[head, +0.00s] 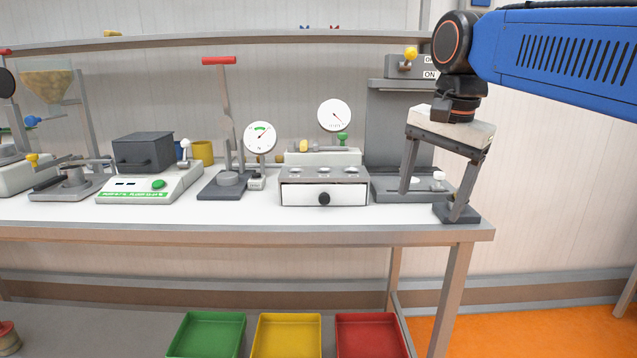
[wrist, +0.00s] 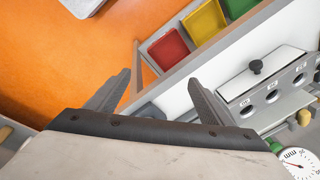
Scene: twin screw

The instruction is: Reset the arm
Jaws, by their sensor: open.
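My arm is a blue link (head: 565,55) with a dark wrist joint, reaching in from the upper right in the head view. My gripper (head: 431,203) hangs from it with the fingers pointing down, over the right end of the workbench (head: 420,230). The two fingers are wide apart with nothing held between them. In front of or beside a small dark block (head: 457,212) at the bench corner, one fingertip overlaps it in the picture; contact cannot be told. In the wrist view my gripper (wrist: 160,78) is also open and empty.
A white drawer unit (head: 300,190) stands left of my gripper, with a grey panel device (head: 385,125) behind. Dial gauges (head: 260,138) and a lever press (head: 225,185) are further left. Green, yellow and red trays (head: 370,335) lie below. The right side above the orange floor (head: 540,330) is clear.

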